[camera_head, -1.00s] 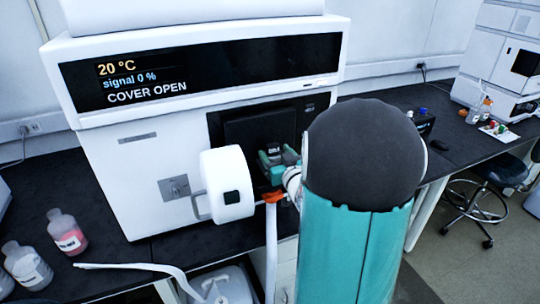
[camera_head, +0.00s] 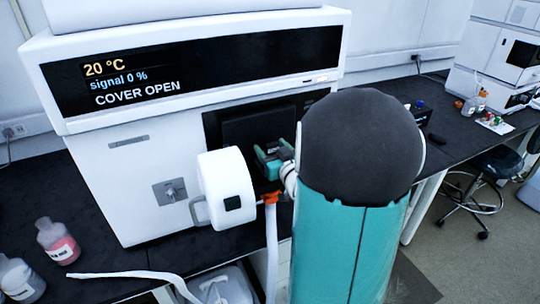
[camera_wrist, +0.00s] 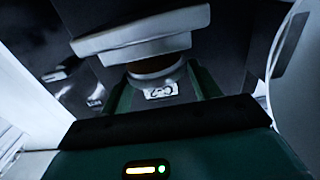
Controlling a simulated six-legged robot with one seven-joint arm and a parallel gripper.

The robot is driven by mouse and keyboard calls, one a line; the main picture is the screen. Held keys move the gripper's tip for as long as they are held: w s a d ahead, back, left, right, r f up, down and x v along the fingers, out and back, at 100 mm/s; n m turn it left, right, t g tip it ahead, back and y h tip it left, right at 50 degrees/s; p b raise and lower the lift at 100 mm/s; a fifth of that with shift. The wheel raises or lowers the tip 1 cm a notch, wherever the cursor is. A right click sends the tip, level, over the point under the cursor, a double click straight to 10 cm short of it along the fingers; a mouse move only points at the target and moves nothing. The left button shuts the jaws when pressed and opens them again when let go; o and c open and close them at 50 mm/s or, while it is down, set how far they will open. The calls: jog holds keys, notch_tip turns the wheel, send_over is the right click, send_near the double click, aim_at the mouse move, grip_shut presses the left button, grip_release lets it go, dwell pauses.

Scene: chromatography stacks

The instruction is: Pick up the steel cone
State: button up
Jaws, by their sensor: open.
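My gripper (camera_head: 270,158) is open in front of the dark opening of the white instrument (camera_head: 150,160), at the end of my teal arm. In the wrist view its two green fingers (camera_wrist: 163,82) stand apart. A pale grey, rounded metal piece (camera_wrist: 157,78) with a wide, flat upper part lies at or between the far ends of the fingers. It may be the steel cone, but I cannot tell its full shape or whether a finger touches it. In the head view no cone can be made out; my arm and gripper cover part of the opening.
A white round cover (camera_head: 226,188) stands swung out left of my gripper. The display (camera_head: 190,75) reads "COVER OPEN". An orange fitting (camera_head: 270,198) with a white hose hangs just below. Bottles, one with pink liquid (camera_head: 58,243), stand at the left on the black bench.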

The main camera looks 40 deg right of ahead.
jog(key=shift+w+f, duration=0.1)
jog(key=shift+w, duration=0.05)
jog(key=shift+s, duration=0.2)
jog(key=c, duration=1.2)
jog(key=shift+w+r, duration=0.1)
jog(key=shift+r, duration=0.2)
